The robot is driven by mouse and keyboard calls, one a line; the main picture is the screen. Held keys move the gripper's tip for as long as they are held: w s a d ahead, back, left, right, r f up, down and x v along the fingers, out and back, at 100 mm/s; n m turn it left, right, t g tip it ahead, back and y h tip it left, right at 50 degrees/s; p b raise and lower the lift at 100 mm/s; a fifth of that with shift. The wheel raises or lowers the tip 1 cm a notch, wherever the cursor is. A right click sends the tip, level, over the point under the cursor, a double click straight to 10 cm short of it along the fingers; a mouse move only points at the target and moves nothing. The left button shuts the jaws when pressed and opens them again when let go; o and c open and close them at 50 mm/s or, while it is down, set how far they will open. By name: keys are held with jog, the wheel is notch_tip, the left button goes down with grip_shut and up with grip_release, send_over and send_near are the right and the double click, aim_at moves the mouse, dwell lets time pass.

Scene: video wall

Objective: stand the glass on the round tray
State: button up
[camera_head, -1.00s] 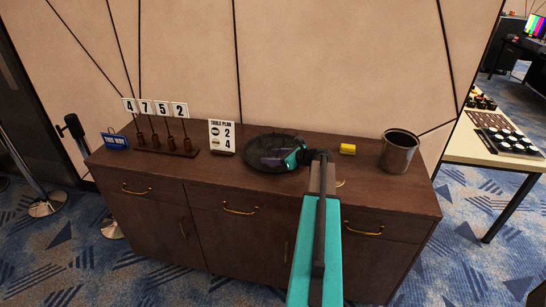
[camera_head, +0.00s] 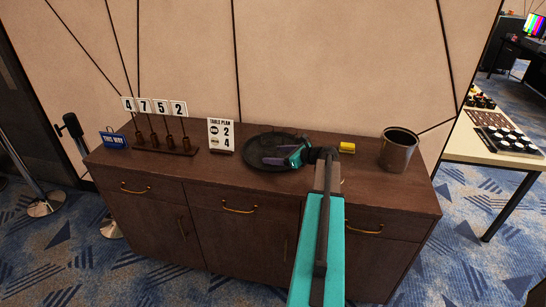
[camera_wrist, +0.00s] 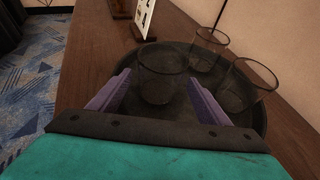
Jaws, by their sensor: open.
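The round tray (camera_head: 256,142) is dark and sits on the sideboard; its rim also shows in the wrist view (camera_wrist: 262,118). In the wrist view a clear glass (camera_wrist: 163,72) stands upright on the tray between my open purple fingers, with a gap visible on each side. Two more clear glasses stand on the tray, one at the back (camera_wrist: 208,48) and one at the right (camera_wrist: 247,85). My gripper (camera_wrist: 155,95) is open over the tray, its fingers on either side of the near glass; it also shows in the head view (camera_head: 280,160). The glasses are hard to make out there.
On the brown sideboard (camera_head: 240,184), a table-plan sign (camera_head: 221,134) and a row of number cards (camera_head: 155,107) stand left of the tray. A yellow block (camera_head: 347,147) and a metal bucket (camera_head: 398,150) stand to its right. The front strip is clear.

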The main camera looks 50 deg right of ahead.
jog(key=b+v, duration=0.2)
jog(key=v, duration=0.7)
jog(key=shift+s, duration=0.25)
jog(key=shift+r, duration=0.1)
dwell(0.3)
